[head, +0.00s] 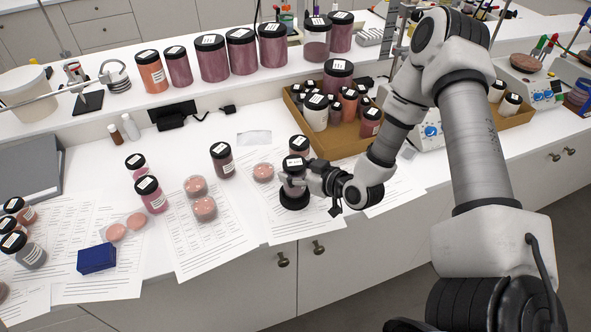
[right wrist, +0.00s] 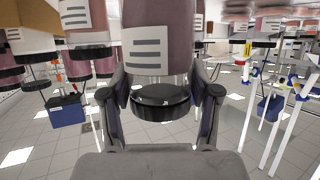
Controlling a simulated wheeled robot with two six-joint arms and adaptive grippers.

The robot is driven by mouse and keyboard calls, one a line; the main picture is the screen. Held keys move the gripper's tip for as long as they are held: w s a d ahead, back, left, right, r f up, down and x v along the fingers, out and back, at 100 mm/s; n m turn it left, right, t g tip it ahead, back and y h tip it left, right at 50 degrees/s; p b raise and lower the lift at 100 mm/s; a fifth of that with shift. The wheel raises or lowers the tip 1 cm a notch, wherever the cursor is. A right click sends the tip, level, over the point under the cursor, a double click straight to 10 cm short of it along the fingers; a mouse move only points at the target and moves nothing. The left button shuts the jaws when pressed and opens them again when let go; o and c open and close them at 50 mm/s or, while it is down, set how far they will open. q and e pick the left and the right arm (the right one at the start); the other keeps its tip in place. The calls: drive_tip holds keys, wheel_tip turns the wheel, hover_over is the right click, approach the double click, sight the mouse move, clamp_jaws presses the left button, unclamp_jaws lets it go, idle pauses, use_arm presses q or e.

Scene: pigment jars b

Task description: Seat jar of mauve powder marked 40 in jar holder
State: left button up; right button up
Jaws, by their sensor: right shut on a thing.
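A jar with a black lid and a pinkish-mauve body (head: 292,187) is held in my right gripper (head: 304,178). It appears upright; its number is too small to read. A black round base, seemingly the jar holder (head: 294,202), is directly under it. I cannot tell whether the jar's bottom is inside the holder or just above it. In the right wrist view, which looks upside down, the jar's pale label (right wrist: 153,50) and black lid (right wrist: 160,102) show between the fingers. My left gripper is not in view.
Another black-lidded jar (head: 299,146) stands close behind the held jar. A cardboard tray of jars (head: 343,146) is behind to the right. A dark mauve jar (head: 222,160) and pink powder dishes (head: 204,208) are to the left. Printed sheets (head: 215,245) cover the bench front.

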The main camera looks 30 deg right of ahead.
drive_tip(key=shift+f+b, duration=1.5)
drive_tip(key=shift+f, duration=0.25)
drive_tip(key=o, duration=1.3)
drive_tip(key=shift+o, duration=0.2)
drive_tip(key=v, duration=0.7)
drive_tip(key=shift+s, duration=0.25)
